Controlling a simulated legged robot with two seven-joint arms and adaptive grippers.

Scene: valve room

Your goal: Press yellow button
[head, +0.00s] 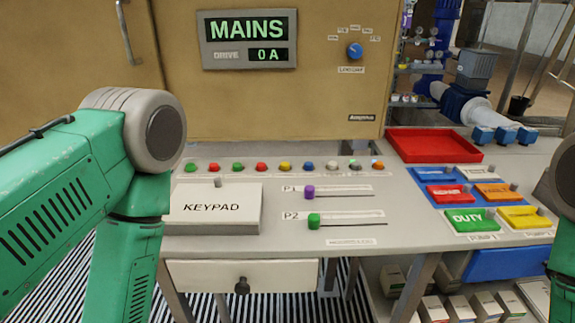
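A row of small round coloured buttons runs along the back of the grey console (350,222). The yellow button (285,166) is in the middle of this row, between a red button (261,167) and a blue button (308,166). It looks unobstructed, with nothing touching it. My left arm comes in from the left and bends down in front of the console's left end; its gripper is out of the frame. Only parts of my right arm show at the right edge, and its gripper is not visible.
A keypad box (213,208), a purple slider (309,192) and a green slider (314,221) are in front of the row. A red tray (434,144) and coloured plates, including a yellow one (524,217), lie to the right. A cabinet (270,105) with a MAINS display stands behind.

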